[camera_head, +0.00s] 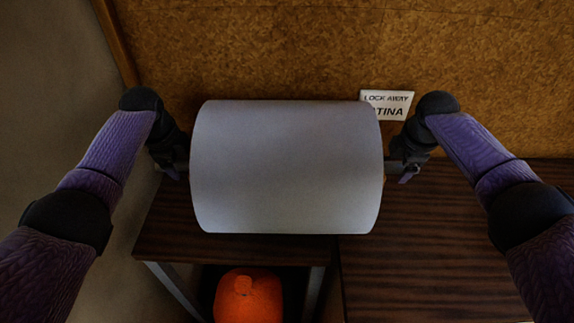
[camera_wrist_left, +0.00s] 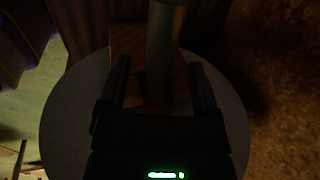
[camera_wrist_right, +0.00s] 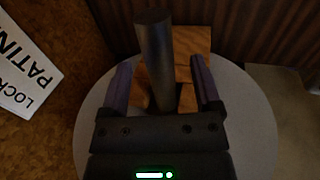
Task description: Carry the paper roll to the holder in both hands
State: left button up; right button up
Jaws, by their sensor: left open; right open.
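The paper roll (camera_head: 287,165) is a large pale grey cylinder lying crosswise in the middle of the head view. Its round end shows in the left wrist view (camera_wrist_left: 68,125) and the right wrist view (camera_wrist_right: 245,125). My left gripper (camera_head: 181,167) and right gripper (camera_head: 393,167) are at its two ends, both open. In each wrist view, a dark round bar (camera_wrist_right: 155,55) stands between the spread fingers, in front of a wooden piece (camera_wrist_right: 194,50). The wooden piece may belong to the holder; I cannot tell. The roll hides whatever is beneath it.
A dark wooden surface (camera_head: 440,260) extends right, beside a dark-topped stand (camera_head: 180,235) with metal legs. An orange rounded object (camera_head: 248,298) sits below the stand. A sign (camera_head: 387,104) is on the cork-like wall (camera_head: 280,45) behind. The right surface looks clear.

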pick_arm(q)
jog(key=shift+w+f, duration=0.2)
jog(key=shift+f, duration=0.3)
pick_arm(e)
jog(key=shift+w+f, duration=0.2)
jog(key=shift+f, duration=0.3)
pick_arm(q)
jog(key=shift+x, duration=0.75)
pick_arm(e)
jog(key=shift+w+f, duration=0.15)
jog(key=shift+f, duration=0.55)
pick_arm(q)
grip_shut()
pick_arm(e)
grip_shut()
